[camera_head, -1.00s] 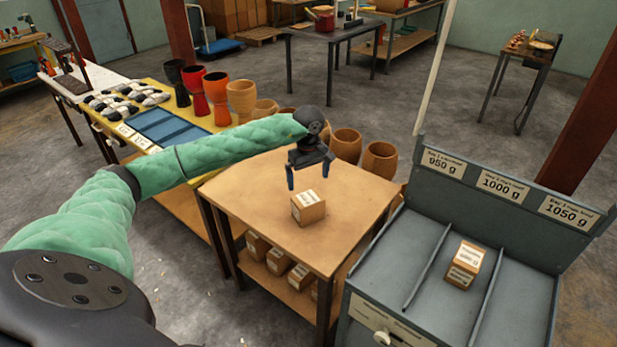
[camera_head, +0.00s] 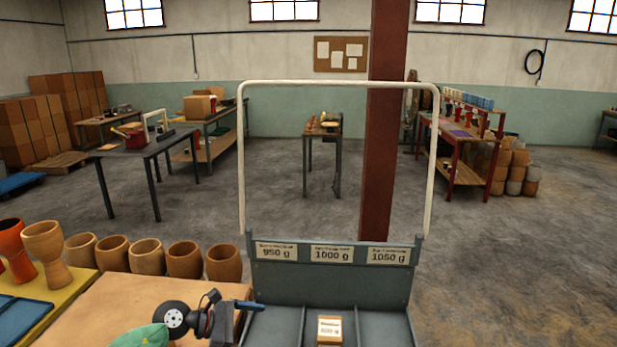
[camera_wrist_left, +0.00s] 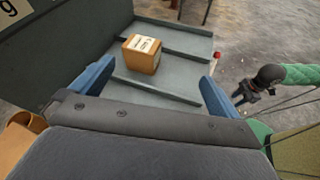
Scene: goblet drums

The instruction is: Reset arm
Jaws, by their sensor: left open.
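My left gripper (camera_head: 240,322) is at the bottom of the head view, beside the left edge of the grey sorting rack (camera_head: 283,272). Its blue fingers are spread and empty in the left wrist view (camera_wrist_left: 158,72). A small labelled cardboard box (camera_head: 329,330) sits in the rack's middle compartment, under the 1000 g label. The box also shows in the left wrist view (camera_wrist_left: 142,58), beyond my fingers and apart from them. My right gripper (camera_wrist_left: 247,91) shows small and dark at the right of the left wrist view, on its green-sleeved arm.
The wooden table (camera_head: 122,300) is left of the rack, with several wooden drum shells (camera_head: 147,257) behind it. A white frame (camera_head: 338,84) rises over the rack, with a red post (camera_head: 379,200) beyond. Open floor (camera_head: 520,255) lies to the right.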

